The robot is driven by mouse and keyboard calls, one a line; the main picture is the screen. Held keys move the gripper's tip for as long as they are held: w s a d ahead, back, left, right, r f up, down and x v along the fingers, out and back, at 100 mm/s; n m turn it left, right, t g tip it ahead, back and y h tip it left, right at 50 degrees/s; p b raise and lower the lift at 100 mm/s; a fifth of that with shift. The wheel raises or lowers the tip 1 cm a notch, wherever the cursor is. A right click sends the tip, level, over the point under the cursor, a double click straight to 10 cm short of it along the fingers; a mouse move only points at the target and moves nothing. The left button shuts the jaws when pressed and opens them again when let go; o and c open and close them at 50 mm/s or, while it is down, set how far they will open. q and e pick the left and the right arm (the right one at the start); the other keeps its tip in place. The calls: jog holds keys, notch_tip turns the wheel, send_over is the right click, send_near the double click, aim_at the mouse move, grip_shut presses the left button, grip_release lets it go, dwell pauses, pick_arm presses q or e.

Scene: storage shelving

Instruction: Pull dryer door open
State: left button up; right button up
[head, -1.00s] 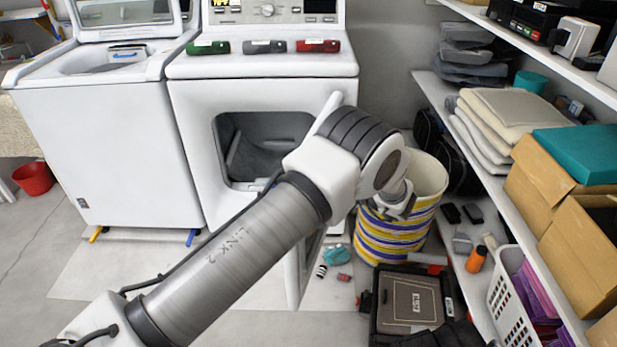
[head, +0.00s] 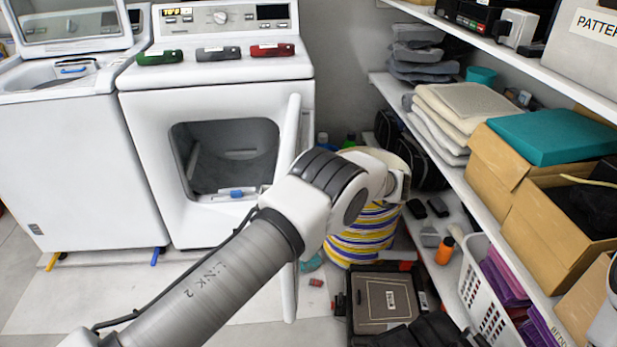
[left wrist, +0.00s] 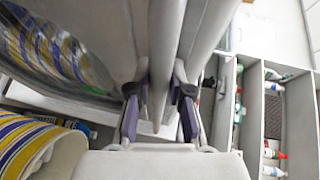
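The white dryer (head: 215,100) stands with its front opening (head: 190,165) uncovered. Its door (head: 290,130) is swung out on the right side and shows nearly edge-on, partly behind my left arm. In the left wrist view the door's round window (left wrist: 50,45) is at upper left, with yellow and blue stripes in it. My left gripper (left wrist: 158,95) has its two fingers apart, with white panel edges beyond and between them. I cannot tell whether they touch the door. In the head view its fingers are hidden.
A striped basket (head: 360,235) stands right of the door, with a dark case (head: 388,305) in front. Shelves with folded cloth (head: 465,115) and cardboard boxes (head: 550,220) run along the right. A washer (head: 75,160) is at left. Floor at lower left is clear.

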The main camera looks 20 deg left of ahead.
pick_arm(q)
jog(key=shift+o, duration=1.4)
jog(key=shift+w, duration=0.1)
jog(key=d+r, duration=0.1)
jog(key=d, duration=0.6)
jog(key=shift+d+r, duration=0.15)
jog(key=shift+d, duration=0.1)
